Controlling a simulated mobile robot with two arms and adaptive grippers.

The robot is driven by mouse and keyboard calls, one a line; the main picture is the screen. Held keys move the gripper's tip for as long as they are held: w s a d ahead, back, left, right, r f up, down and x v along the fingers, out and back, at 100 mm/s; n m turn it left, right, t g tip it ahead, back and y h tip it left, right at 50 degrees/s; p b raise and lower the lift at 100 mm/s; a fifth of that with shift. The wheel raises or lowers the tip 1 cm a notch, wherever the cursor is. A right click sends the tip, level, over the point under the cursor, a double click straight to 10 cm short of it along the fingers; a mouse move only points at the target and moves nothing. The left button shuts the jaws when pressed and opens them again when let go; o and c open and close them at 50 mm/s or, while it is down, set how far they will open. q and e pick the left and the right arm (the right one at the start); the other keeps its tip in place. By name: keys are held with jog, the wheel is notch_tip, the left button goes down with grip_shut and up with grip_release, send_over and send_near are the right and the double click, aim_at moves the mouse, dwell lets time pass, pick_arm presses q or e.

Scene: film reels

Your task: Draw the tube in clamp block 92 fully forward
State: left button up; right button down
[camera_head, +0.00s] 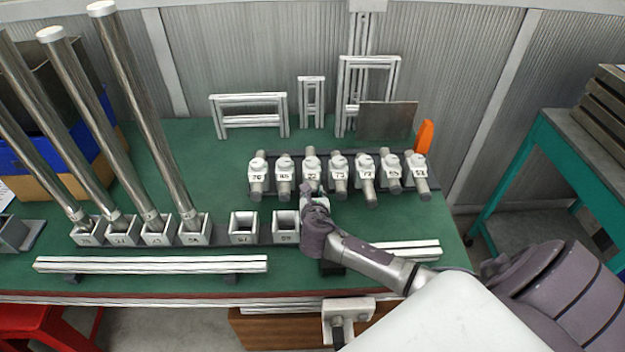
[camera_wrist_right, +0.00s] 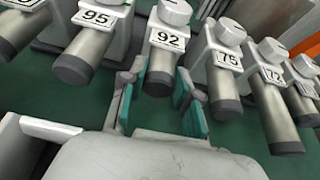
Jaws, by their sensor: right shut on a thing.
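Clamp block 92 (camera_head: 312,164) is third from the left in a row of clamp blocks on the green bench. Its label also shows in the right wrist view (camera_wrist_right: 168,40). Its tube (camera_wrist_right: 160,68), metal with a dark end cap, points forward out of the block. My right gripper (camera_head: 313,190) is in front of the block, shut on this tube. In the right wrist view its teal-padded fingers (camera_wrist_right: 157,92) lie on either side of the tube. In the head view the gripper hides most of the tube. My left gripper is not in view.
The block labelled 95 (camera_wrist_right: 96,18) and the block labelled 75 (camera_wrist_right: 228,58) stand close on either side, their tubes also pointing forward. Square sockets (camera_head: 243,228), some holding tall leaning tubes (camera_head: 140,110), line the bench in front. A metal rail (camera_head: 150,264) lies near the front edge.

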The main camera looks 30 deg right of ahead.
jog(key=s+a+p, duration=0.1)
jog(key=s, duration=0.1)
jog(key=s+a, duration=0.1)
jog(key=s, duration=0.1)
jog(key=shift+a+r+p, duration=0.1)
jog(key=shift+a+p, duration=0.1)
jog(key=shift+p, duration=0.15)
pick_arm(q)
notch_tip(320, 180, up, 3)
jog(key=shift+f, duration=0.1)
